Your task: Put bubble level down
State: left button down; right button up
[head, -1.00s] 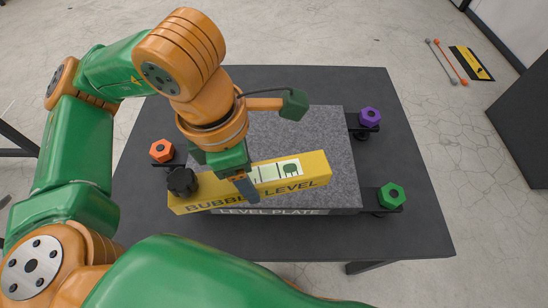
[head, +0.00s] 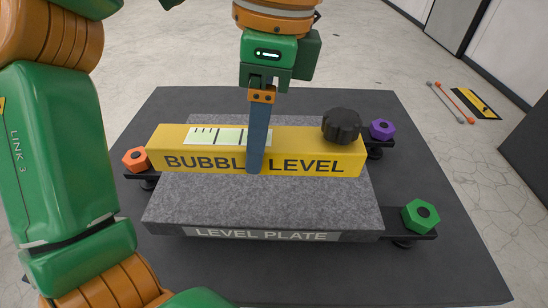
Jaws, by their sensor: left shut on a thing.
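The bubble level (head: 310,150) is a long yellow bar with black lettering, a pale scale window and a black knob (head: 341,126) at its right end. My left gripper (head: 257,165) comes down from above and is shut on the bar near its middle. The bar lies crosswise over the far part of the grey granite level plate (head: 270,205). I cannot tell whether it touches the plate. My right gripper is not in view.
An orange hex knob (head: 136,160), a purple one (head: 382,130) and a green one (head: 420,216) stand at the plate's edges on black brackets. A dark table (head: 420,275) carries the plate. The plate's near part is clear. Long-handled tools (head: 447,100) lie on the floor at right.

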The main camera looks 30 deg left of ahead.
pick_arm(q)
jog(key=w+a+f+p, duration=0.2)
jog(key=w+f+p, duration=0.1)
jog(key=w+a+f+p, duration=0.2)
jog(key=w+f+p, duration=0.1)
jog(key=w, duration=0.1)
jog(key=w+a+f+p, duration=0.2)
jog(key=w+f+p, duration=0.1)
jog(key=shift+w+a+f, duration=0.2)
jog(key=shift+w+a, duration=0.05)
jog(key=shift+w, duration=0.05)
notch_tip(320, 180, down, 3)
jog(key=shift+r+p, duration=0.1)
jog(key=shift+p, duration=0.35)
jog(key=shift+c, duration=0.9)
grip_release()
jog(key=shift+d, duration=0.1)
